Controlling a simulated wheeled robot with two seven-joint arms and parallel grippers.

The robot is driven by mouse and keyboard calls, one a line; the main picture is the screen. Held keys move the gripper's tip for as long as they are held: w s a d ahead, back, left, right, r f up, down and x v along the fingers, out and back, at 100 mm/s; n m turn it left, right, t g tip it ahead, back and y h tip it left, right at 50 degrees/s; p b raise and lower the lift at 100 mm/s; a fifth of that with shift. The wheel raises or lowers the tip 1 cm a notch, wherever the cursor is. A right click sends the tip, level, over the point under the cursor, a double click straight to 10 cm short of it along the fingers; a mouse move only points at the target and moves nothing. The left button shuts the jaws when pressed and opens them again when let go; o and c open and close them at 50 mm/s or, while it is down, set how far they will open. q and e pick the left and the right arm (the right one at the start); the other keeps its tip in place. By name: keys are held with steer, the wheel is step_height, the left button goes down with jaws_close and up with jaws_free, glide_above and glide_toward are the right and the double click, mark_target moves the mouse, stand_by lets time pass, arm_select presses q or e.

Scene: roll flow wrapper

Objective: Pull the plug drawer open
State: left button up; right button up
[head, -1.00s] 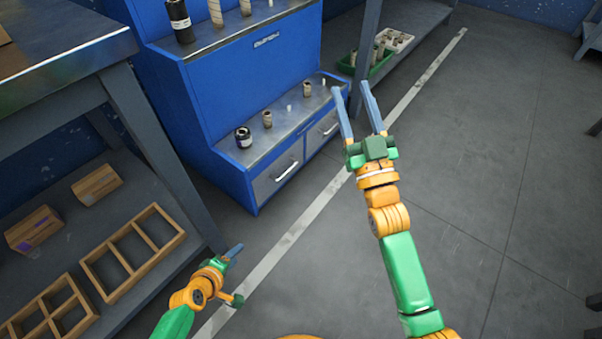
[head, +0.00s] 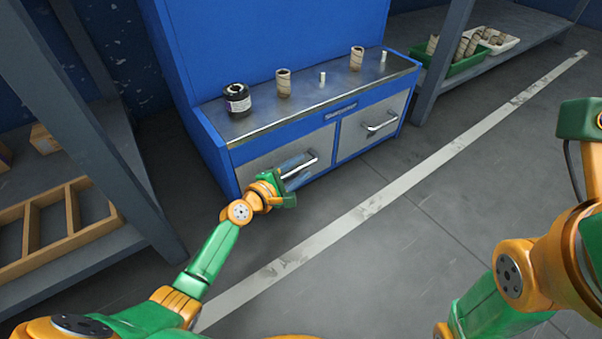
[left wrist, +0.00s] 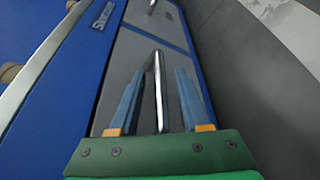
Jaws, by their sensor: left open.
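The blue cabinet has two grey drawers side by side, both closed. The left drawer (head: 322,142) has a silver bar handle (left wrist: 158,90). No label shows which one is the plug drawer. My left gripper (head: 296,166) is at the left drawer's handle. In the left wrist view, my left gripper (left wrist: 156,100) is open, with one blue finger on each side of the bar and gaps between them. The right drawer (head: 352,135) has its own bar handle (head: 380,125). My right arm is at the right edge of the head view, its fingers out of frame.
A shelf leg (head: 440,65) is at right, a bench leg (head: 115,150) at left. The floor before the drawers is clear.

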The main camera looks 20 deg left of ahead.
arm_select(q)
steer(key=shift+w+d, duration=0.1)
steer(key=shift+w, duration=0.15)
jaws_close()
stand_by(1.3)
